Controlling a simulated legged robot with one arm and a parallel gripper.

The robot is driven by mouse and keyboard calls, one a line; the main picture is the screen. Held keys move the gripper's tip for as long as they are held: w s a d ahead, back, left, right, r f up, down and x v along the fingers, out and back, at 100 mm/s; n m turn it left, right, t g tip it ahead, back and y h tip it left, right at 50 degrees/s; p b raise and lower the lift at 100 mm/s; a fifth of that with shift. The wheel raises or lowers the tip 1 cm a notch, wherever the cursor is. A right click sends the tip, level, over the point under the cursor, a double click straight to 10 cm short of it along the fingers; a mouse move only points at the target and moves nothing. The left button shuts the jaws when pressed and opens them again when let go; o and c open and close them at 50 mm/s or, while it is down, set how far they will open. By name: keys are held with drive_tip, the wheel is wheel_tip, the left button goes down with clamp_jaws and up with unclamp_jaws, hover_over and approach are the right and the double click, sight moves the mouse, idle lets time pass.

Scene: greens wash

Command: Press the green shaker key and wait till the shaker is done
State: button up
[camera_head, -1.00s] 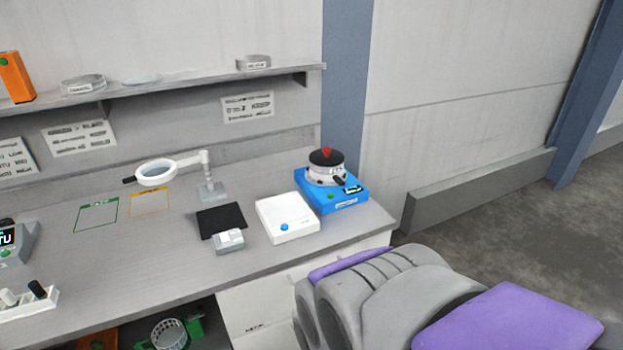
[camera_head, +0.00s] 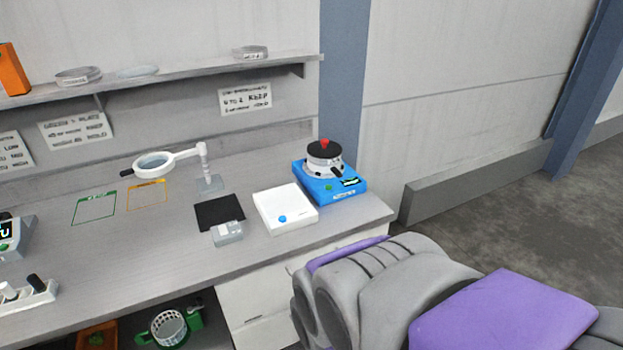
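The blue shaker (camera_head: 343,193) stands at the right end of the bench, near the wall corner. Its green key (camera_head: 328,188) is on the front left of its top face, and a small dark display (camera_head: 350,182) with lit marks sits to the right. A grey round vessel (camera_head: 323,164) with a black lid and red knob sits on the shaker. The display's writing is too small to read. My gripper is not in view; only grey and purple parts of my arm show at the lower right.
A white box with a blue button (camera_head: 287,209) stands left of the shaker. A black mat (camera_head: 219,213), a small grey block (camera_head: 227,232) and a magnifier on a stand (camera_head: 155,163) are further left. A shelf (camera_head: 200,78) runs above. Floor is open at right.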

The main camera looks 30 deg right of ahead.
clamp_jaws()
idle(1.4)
